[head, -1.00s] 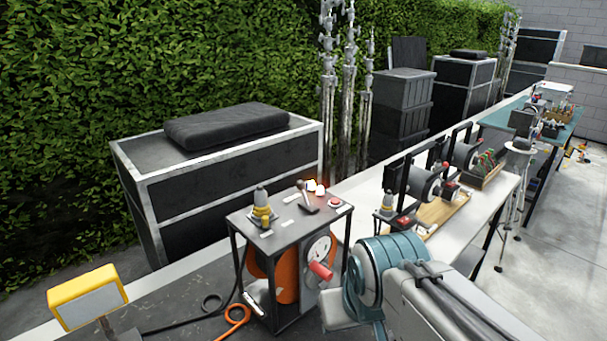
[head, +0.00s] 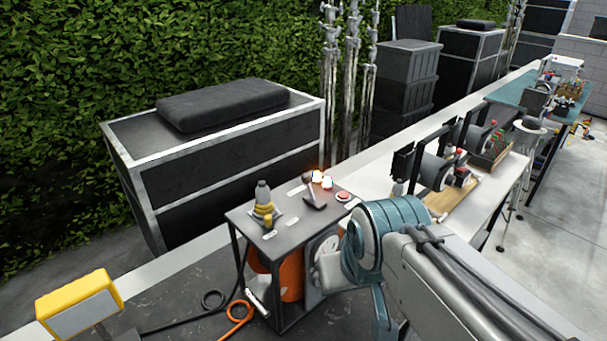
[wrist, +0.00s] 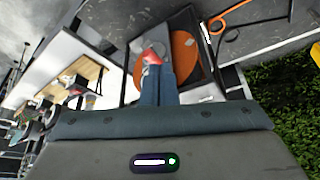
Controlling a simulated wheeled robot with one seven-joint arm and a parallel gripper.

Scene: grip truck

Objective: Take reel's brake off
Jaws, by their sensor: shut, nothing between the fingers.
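The reel stand (head: 290,228) is a black frame around an orange reel (head: 291,277), with a pale round plate (head: 326,246) on its right side. A small lever (head: 314,200) stands on the stand's top; I cannot tell whether it is the brake. A red handle (wrist: 152,56) shows on the reel's side in the wrist view; in the head view my arm hides it. My gripper (wrist: 158,70) is shut and empty, its blue fingers pointing at the reel's side. The tips overlap the red handle in the picture; I cannot tell whether they touch it.
A bottle-shaped yellow and grey fitting (head: 263,203) and a red button (head: 344,196) are on the stand's top. An orange cable (head: 238,313) loops beside it. A yellow lamp (head: 78,303) stands at front left. A black case (head: 220,150) is behind; a workbench (head: 512,175) runs right.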

